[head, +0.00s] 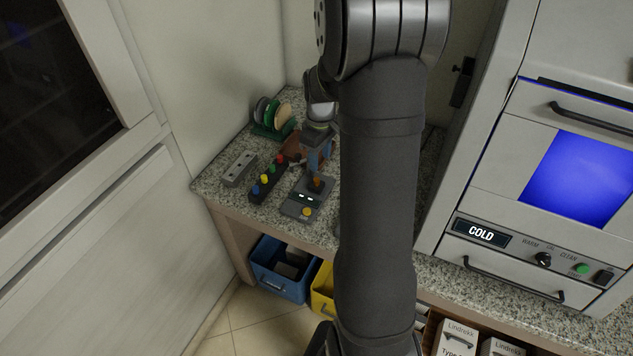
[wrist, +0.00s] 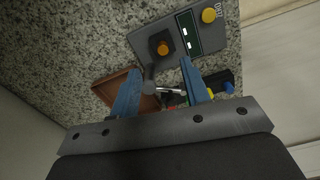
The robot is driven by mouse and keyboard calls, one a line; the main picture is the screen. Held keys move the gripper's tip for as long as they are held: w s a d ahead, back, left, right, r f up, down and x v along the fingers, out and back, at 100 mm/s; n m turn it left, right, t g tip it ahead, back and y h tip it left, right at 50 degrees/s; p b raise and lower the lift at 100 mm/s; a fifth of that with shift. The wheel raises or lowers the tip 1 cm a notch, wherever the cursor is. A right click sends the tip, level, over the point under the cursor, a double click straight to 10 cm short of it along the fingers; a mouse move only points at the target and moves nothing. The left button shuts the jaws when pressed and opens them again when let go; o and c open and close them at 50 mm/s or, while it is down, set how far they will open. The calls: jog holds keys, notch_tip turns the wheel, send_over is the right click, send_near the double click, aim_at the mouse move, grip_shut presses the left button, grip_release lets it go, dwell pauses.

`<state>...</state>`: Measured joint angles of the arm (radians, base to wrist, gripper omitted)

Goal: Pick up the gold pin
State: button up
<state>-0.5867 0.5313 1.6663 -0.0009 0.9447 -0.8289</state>
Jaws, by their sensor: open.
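The gold pin (wrist: 164,48) appears as an orange-gold round end in a dark square block on a grey device with a display. In the head view the pin (head: 316,182) looks upright on the device (head: 299,208). My gripper (wrist: 160,67) has two blue fingers set apart, with the pin just beyond their tips in the wrist view. In the head view my gripper (head: 317,170) is right above the pin; whether it touches the pin I cannot tell. A silver metal piece (wrist: 153,88) shows between the fingers, apparently below them.
A black strip with coloured knobs (head: 266,183) and a grey block with holes (head: 239,168) are left of the device. A green rack with discs (head: 272,120) stands behind. A brown tray (wrist: 112,86) lies beside the fingers. Blue (head: 280,270) and yellow bins are below the counter.

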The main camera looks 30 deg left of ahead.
aim_at(316, 179)
notch_tip(316, 179, down, 3)
jog(key=shift+f, duration=0.1)
jog(key=shift+a+f, duration=0.2)
jog(key=shift+f, duration=0.65)
jog(key=shift+a+f, duration=0.15)
jog(key=shift+f, duration=0.75)
jog(key=shift+a+f, duration=0.2)
jog(key=shift+f, duration=0.65)
jog(key=shift+c, duration=0.2)
grip_shut()
